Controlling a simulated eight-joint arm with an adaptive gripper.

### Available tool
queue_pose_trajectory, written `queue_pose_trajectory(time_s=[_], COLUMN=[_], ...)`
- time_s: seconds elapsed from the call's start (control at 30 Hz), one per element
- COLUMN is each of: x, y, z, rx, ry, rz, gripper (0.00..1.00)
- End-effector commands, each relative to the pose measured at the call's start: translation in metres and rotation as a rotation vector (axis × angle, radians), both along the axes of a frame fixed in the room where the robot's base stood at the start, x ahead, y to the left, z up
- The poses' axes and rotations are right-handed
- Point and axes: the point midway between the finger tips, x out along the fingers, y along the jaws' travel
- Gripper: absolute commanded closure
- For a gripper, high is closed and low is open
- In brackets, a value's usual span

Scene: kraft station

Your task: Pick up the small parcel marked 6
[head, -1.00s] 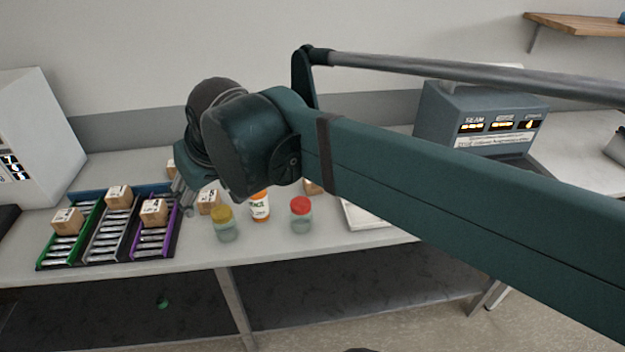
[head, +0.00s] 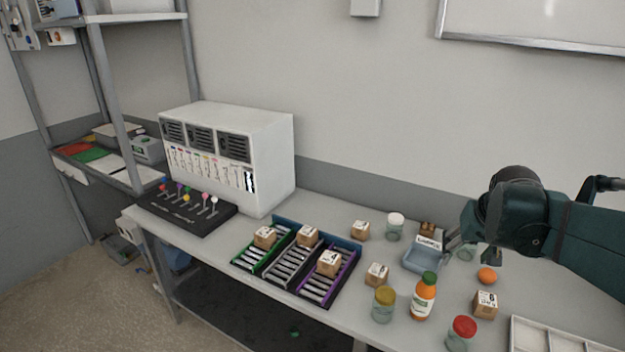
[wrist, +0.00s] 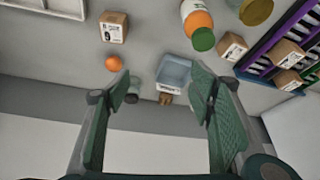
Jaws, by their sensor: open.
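A small brown parcel (head: 485,304) stands on the table at the right in the head view, and its label looks like a 6. It also shows at the upper left of the wrist view (wrist: 113,27), where its mark is upside down and reads like a 9. My gripper (head: 472,252) is at the right in the head view, above the back of the table, behind and left of this parcel. In the wrist view my gripper (wrist: 160,92) is open with nothing between its fingers.
An orange (head: 487,275) sits behind the parcel. A blue bin (head: 424,262), an orange bottle (head: 422,299), a red-lidded jar (head: 461,335) and a yellow-lidded jar (head: 383,305) are nearby. A white tray (head: 560,338) lies at front right. Other parcels stand left, some on coloured racks (head: 318,290).

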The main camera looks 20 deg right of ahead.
Motion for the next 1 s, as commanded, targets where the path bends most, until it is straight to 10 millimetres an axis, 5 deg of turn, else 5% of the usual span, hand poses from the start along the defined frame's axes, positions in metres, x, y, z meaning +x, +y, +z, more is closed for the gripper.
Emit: queue_pose_trajectory(time_s=[0.2,0.6,1.0], x=[-0.017,-0.045,-0.046], y=[-0.055,-0.113,-0.115], z=[-0.003,-0.014,-0.074], rx=[0.014,0.034,0.036], ry=[0.019,0.038,0.039], rz=[-0.074,-0.156,-0.158], gripper=[0.46,0.46,0.46])
